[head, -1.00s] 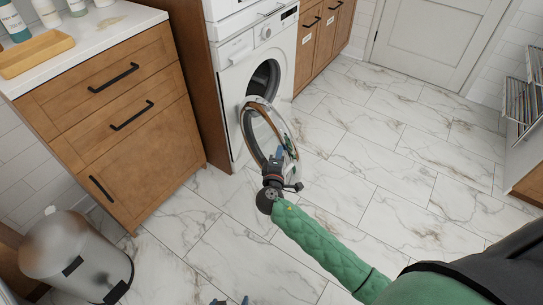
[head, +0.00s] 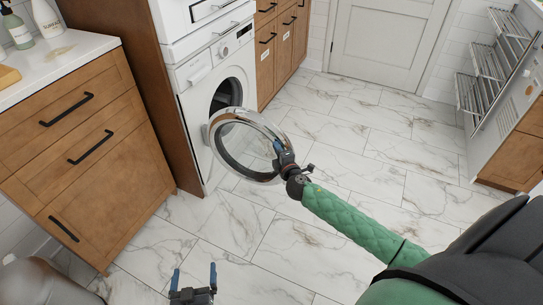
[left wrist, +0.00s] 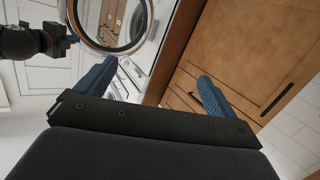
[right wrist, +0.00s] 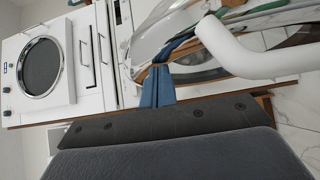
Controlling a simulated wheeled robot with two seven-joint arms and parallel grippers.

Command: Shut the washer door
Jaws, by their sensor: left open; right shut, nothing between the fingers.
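The white washer (head: 204,88) stands with its round door (head: 223,157) open, sticking out from the front on its left side. The dark drum opening (head: 229,94) is uncovered behind the door. My right gripper (head: 281,152) is shut and empty at the door's free right edge; contact with the rim is hard to tell. In the right wrist view its closed fingers (right wrist: 157,86) are close by the door's rim and glass (right wrist: 165,25). My left gripper (head: 194,275) is open and empty, low at the bottom of the head view, apart from the door. The door also shows in the left wrist view (left wrist: 144,38).
A wooden drawer cabinet (head: 100,150) with a white top stands left of the washer. Wooden cabinets (head: 283,35) lie beyond it. A bin (head: 40,280) is at the lower left. A rack (head: 490,65) is at the right. The marble floor (head: 370,140) is clear.

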